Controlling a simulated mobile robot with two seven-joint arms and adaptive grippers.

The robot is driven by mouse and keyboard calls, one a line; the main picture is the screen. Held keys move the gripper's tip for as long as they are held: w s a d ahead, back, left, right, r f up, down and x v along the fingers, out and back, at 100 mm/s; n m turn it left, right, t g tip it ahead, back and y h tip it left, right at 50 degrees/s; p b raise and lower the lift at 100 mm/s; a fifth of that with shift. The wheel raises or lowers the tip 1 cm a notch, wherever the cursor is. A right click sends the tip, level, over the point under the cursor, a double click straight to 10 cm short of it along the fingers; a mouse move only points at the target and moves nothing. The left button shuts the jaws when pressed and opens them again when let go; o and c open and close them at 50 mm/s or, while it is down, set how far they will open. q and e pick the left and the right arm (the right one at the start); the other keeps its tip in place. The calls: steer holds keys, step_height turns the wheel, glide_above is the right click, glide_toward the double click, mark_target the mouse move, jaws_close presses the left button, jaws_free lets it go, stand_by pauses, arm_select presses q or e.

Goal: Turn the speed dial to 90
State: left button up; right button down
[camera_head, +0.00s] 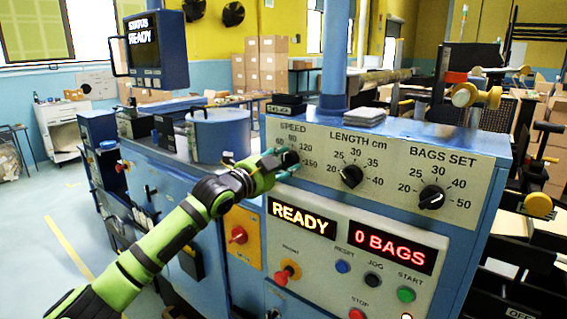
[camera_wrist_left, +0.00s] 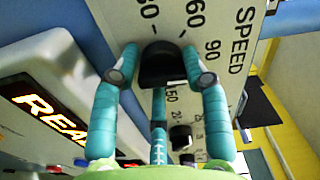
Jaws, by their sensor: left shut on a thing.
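The black speed dial (camera_head: 291,157) is at the upper left of the grey control panel, below the word SPEED, with printed marks including 60, 90, 120 and 150. My left gripper (camera_head: 282,163) reaches it from the lower left and partly covers it. The 60 and 90 marks show beside the knob there. I cannot tell which mark the dial points at. My right gripper is not in view.
The length dial (camera_head: 351,176) and bags dial (camera_head: 431,197) are to the right on the same panel. Below are the READY display (camera_head: 301,216), the 0 BAGS display (camera_head: 392,246) and several push buttons. A grey cloth-like stack (camera_head: 357,116) lies on top of the cabinet.

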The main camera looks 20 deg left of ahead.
arm_select(q)
steer(key=shift+a+r, duration=0.2)
steer(key=shift+r, duration=0.1)
steer(key=o, duration=1.1)
steer(key=shift+w+f, duration=0.1)
steer(key=shift+f, duration=0.05)
steer(key=shift+f, duration=0.1)
steer(key=shift+s+a, duration=0.15)
steer(key=shift+s, duration=0.35)
steer(key=v, duration=1.1)
steer(key=shift+a, duration=0.1)
